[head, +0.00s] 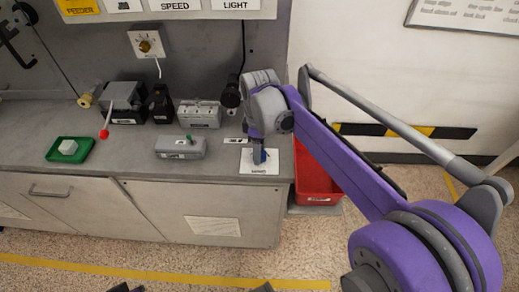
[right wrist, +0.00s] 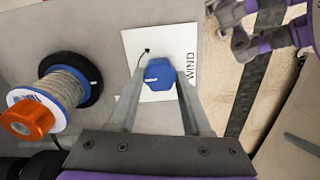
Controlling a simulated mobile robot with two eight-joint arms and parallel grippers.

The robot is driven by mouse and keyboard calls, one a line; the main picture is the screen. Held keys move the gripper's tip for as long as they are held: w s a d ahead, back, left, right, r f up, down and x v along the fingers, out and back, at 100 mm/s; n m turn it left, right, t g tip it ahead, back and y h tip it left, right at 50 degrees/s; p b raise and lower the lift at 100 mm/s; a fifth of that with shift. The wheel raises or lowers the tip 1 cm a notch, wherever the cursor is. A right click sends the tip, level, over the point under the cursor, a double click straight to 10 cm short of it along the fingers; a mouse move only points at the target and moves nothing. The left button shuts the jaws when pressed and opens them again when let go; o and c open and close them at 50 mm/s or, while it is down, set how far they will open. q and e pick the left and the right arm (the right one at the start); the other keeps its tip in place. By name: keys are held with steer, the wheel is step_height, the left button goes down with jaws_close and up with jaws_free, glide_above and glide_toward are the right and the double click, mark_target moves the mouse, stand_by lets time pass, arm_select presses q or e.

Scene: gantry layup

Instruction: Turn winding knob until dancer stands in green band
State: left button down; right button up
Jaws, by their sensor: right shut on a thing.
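The winding knob is a blue, faceted knob with a white mark on its top (right wrist: 160,73). It stands on a white card marked WIND (right wrist: 150,40), at the right end of the bench. In the head view the card (head: 272,167) shows below my right gripper (head: 259,157). In the right wrist view my right gripper (right wrist: 161,76) has one finger on each side of the knob and is shut on it. A spool of grey wire with blue flanges and an orange end (right wrist: 55,100) is left of the knob. I cannot make out the dancer or its green band. My left gripper is out of view.
A grey box with a green button (head: 181,147) and a green tray (head: 55,157) holding a pale hexagonal piece (head: 68,147) lie left on the bench. A red-knobbed lever (head: 104,133) is behind them. A red bin (head: 315,180) stands right of the bench.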

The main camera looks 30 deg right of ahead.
jaws_close()
steer(key=shift+m, duration=0.3)
steer(key=m+p, duration=0.1)
steer(key=m, duration=0.1)
steer(key=shift+r+m, duration=0.1)
steer(key=shift+m, duration=0.2)
steer(key=m+p, duration=0.1)
steer(key=m, duration=0.2)
steer(key=shift+m, duration=0.3)
steer(key=m, duration=0.4)
steer(key=shift+m+p, duration=0.3)
steer(key=shift+p, duration=0.05)
steer(key=m, duration=0.4)
steer(key=shift+m, duration=0.3)
